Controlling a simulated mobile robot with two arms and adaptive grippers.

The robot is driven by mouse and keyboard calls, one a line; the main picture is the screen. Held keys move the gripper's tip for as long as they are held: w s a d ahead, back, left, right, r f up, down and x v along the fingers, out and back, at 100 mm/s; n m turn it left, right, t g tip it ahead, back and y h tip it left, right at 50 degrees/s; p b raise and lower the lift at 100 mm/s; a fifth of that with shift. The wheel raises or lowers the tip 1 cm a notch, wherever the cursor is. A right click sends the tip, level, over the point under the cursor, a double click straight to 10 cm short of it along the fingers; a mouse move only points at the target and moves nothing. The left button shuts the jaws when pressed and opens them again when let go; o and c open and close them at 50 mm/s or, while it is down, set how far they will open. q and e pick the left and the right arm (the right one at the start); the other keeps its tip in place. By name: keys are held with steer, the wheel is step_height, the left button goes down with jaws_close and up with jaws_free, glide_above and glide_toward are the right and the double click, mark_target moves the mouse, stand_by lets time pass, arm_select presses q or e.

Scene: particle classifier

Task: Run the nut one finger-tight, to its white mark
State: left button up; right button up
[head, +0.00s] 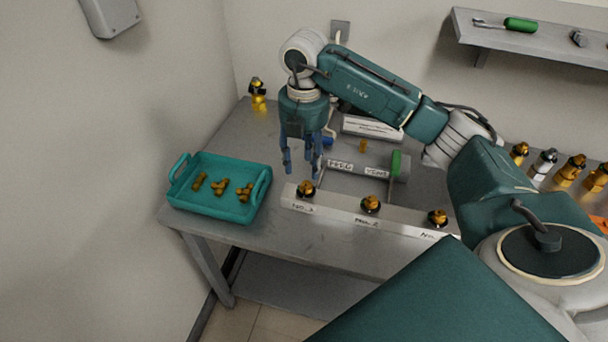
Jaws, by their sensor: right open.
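A light bar (337,211) lies along the table's front with a row of brass-and-black fittings on it. The leftmost fitting (306,189) sits above a label that seems to read No. 1; its nut and any white mark are too small to make out. The middle fitting (370,204) and the right fitting (437,217) stand further along. My right gripper (303,171) points down with its blue fingers apart and empty, just above and slightly behind the leftmost fitting in the picture. My left gripper is not in view.
A teal tray (187,203) with several brass pieces stands on the left of the metal table (240,236). Behind the bar are a grey labelled block (345,170) and a green-handled tool (395,163). A brass fitting (258,97) stands at the back corner.

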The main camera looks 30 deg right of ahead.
steer(key=shift+r, duration=2.35)
steer(key=shift+s+f, duration=0.1)
